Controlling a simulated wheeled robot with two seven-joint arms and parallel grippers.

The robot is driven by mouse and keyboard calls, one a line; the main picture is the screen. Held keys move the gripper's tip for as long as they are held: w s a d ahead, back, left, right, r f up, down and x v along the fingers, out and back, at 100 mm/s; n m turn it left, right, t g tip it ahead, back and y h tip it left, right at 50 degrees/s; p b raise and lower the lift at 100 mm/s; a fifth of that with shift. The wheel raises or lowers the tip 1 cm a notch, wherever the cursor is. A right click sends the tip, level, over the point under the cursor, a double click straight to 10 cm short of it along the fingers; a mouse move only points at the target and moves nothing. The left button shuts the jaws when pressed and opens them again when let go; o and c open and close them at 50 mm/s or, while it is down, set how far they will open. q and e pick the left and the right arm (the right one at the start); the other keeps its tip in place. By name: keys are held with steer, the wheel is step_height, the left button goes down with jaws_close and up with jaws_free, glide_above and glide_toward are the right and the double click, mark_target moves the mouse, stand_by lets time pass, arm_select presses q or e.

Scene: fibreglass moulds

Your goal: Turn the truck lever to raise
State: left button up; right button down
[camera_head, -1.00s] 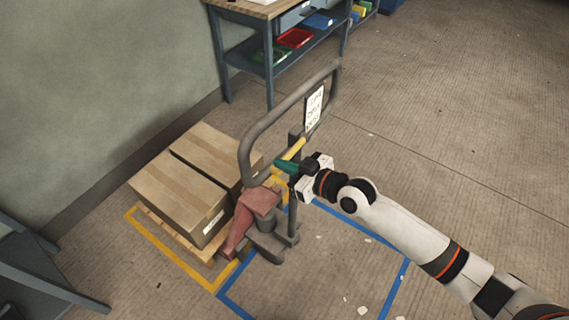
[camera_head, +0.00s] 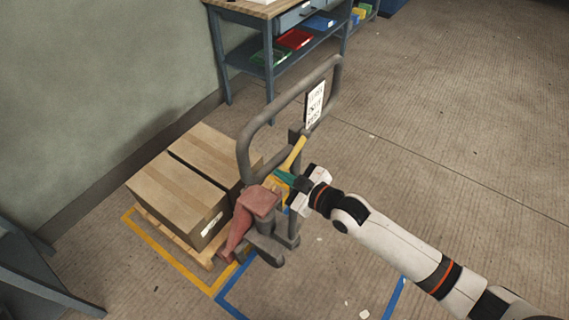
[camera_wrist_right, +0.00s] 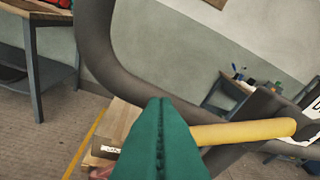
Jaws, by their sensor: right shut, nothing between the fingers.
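The hand truck has a grey looped handle (camera_head: 262,120), a red body (camera_head: 260,201) and a dark grey base, and stands at the pallet's near end. Its yellow lever (camera_head: 294,153) slants down and left from the post below the white sign. In the right wrist view the lever (camera_wrist_right: 245,131) runs from the post to behind the green fingers. My right gripper (camera_head: 284,178), with green fingers, is shut and empty at the lever's lower end. The fingertips (camera_wrist_right: 160,101) overlap the lever there; I cannot tell whether they touch it. My left gripper is out of view.
Two brown cartons (camera_head: 178,194) lie on a wooden pallet (camera_head: 177,231) left of the truck, by the wall. A blue-grey workbench (camera_head: 275,72) with coloured trays stands behind. Yellow and blue tape marks the floor.

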steer(key=shift+w+f, duration=0.1)
steer(key=shift+f, duration=0.45)
steer(key=shift+d, duration=0.1)
